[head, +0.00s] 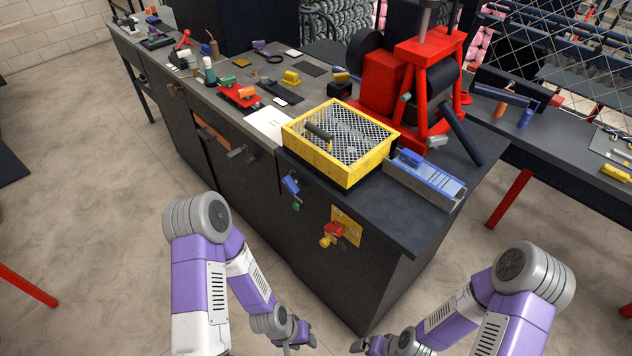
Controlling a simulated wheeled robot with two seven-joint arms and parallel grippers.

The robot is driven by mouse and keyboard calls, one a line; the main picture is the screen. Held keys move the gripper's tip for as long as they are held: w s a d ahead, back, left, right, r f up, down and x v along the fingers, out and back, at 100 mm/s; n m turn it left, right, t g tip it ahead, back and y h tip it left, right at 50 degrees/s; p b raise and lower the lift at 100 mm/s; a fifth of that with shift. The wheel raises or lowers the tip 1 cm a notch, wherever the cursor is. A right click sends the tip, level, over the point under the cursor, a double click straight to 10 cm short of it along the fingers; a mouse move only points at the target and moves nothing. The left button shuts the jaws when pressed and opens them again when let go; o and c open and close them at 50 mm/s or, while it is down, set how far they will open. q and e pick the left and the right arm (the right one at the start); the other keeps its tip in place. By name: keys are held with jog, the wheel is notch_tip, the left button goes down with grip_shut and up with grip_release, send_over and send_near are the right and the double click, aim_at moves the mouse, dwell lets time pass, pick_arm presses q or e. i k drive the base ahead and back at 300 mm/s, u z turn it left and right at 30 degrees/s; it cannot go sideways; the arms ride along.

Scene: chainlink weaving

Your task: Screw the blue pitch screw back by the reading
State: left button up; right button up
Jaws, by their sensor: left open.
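Several blue parts show, and I cannot tell for sure which is the pitch screw. One blue piece (408,158) sits on a blue and grey scale-like block (432,181) at the bench's right front corner. Any reading is too small to make out. My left gripper (299,342) is open and low in front of the bench, apart from everything. My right gripper (362,346) is at the bottom edge; its jaw state is unclear.
A yellow mesh-topped box (322,168) stands at the bench's front edge, left of the scale block. A red knob on a yellow plate (346,226) juts from the bench front. Small tools and a white sheet (268,124) lie farther left.

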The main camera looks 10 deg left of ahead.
aim_at(291, 186)
jog(key=u, duration=0.55)
jog(key=k, duration=0.65)
jog(key=u, duration=1.15)
jog(key=i, duration=1.25)
jog(key=z, duration=0.6)
